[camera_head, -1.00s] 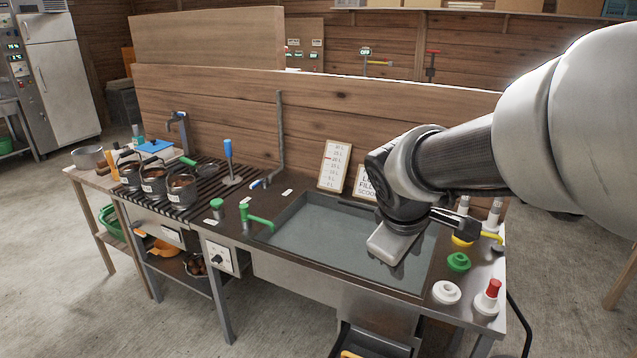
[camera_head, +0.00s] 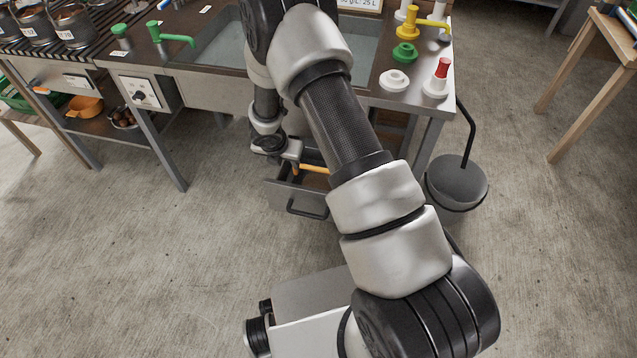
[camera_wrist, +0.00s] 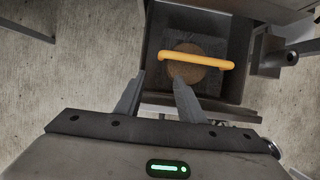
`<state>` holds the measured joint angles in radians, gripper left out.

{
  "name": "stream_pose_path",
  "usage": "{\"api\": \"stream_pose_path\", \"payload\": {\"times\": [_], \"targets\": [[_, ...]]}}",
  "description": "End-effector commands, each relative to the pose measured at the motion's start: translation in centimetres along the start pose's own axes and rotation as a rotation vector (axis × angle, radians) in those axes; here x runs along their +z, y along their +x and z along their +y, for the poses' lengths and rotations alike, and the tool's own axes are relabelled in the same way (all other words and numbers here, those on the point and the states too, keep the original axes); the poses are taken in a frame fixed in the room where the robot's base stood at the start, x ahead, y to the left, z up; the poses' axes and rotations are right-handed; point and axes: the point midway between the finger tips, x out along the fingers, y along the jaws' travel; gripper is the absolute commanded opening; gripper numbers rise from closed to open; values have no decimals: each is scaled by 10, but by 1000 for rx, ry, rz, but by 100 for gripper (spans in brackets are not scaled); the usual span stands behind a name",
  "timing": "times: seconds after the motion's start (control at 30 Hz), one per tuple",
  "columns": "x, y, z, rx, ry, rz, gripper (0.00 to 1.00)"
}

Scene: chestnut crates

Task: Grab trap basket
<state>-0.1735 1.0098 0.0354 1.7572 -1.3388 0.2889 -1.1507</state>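The trap basket shows in the wrist view as a straight yellow handle (camera_wrist: 215,63) over a round brownish body (camera_wrist: 187,75). It sits inside a dark, open-topped drawer or box (camera_wrist: 237,88) below the sink. In the head view only part of the yellow handle (camera_head: 316,169) shows, beside my gripper (camera_head: 292,158); the basket body is hidden there. In the wrist view my gripper (camera_wrist: 160,80) is open, with nothing between its two fingers. The fingers point toward the handle's left half and appear apart from it.
The grey drawer (camera_head: 286,195) juts out under the sink bench (camera_head: 215,92), with a bar handle in front. A grey bucket (camera_head: 458,184) hangs or stands right of it. A wooden table (camera_head: 603,55) is at the far right. The floor in front is clear.

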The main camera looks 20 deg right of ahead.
Motion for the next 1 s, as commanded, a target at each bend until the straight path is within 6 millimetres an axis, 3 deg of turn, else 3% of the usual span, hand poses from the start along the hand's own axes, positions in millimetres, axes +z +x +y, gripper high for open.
{"api": "stream_pose_path", "payload": {"times": [0.03, 0.3, 0.67, 1.0], "targets": [[-2, 15, -1, -2, 1, 2, 35], [-2, 72, -2, -2, 5, 2, 35], [-1, 104, -1, -2, 6, 0, 35], [0, 151, -2, -2, 7, 0, 35]]}}
